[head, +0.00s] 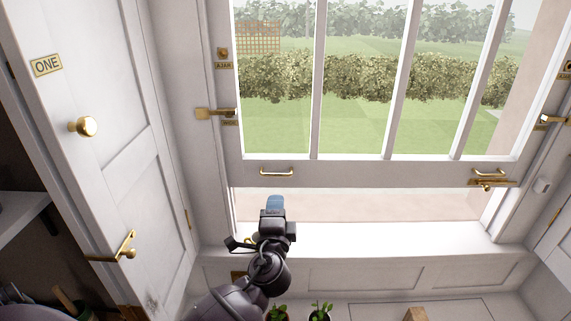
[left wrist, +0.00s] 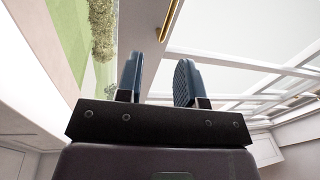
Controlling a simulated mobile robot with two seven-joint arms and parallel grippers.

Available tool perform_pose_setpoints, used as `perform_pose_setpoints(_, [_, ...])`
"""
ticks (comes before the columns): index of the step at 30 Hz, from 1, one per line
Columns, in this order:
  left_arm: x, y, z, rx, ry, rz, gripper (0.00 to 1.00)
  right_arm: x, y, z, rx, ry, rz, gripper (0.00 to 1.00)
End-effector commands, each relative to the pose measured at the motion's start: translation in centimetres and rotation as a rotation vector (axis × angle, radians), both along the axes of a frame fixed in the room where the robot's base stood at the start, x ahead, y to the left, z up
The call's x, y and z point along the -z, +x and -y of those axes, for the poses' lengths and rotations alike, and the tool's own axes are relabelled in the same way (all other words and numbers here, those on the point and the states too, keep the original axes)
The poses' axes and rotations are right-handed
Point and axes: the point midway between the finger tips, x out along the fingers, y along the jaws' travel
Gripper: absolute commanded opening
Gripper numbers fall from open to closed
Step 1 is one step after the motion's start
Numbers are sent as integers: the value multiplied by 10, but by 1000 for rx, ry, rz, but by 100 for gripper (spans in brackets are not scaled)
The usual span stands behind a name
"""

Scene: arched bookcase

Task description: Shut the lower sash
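The lower sash (head: 375,173) is a white window frame with vertical bars. It stands raised, with an open gap between its bottom rail and the white sill (head: 380,238). Two brass handles sit on the rail, a left handle (head: 277,172) and a right handle (head: 488,173); a brass catch (head: 492,184) is just below the right one. My left gripper (head: 273,203) is below the left handle, in front of the gap. In the left wrist view my left gripper (left wrist: 158,80) is open and empty, with a brass handle (left wrist: 174,20) beyond its fingertips. My right gripper is not in view.
A brass stop (head: 212,113) is on the left window frame, with another fitting (head: 548,120) on the right. A white cupboard door marked ONE (head: 47,64) stands at left with a brass knob (head: 84,126) and lever (head: 124,249). Potted plants (head: 319,312) are below the sill.

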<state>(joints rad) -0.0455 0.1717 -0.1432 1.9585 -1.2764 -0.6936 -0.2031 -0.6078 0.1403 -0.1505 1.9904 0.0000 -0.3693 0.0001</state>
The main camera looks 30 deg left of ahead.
Motion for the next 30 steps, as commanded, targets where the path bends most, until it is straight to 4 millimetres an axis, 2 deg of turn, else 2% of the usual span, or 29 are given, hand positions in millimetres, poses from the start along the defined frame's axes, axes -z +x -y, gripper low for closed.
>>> perform_pose_setpoints(5, [-5,-4,-7,-61,90,-12,34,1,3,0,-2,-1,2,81])
perform_pose_setpoints(8, [-7,1,-9,-62,94,-15,34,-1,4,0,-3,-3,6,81])
perform_pose_setpoints(22, [-21,63,-47,-59,93,-14,34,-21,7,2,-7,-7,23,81])
perform_pose_setpoints(30, [-24,84,-60,-60,91,-16,34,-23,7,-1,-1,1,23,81])
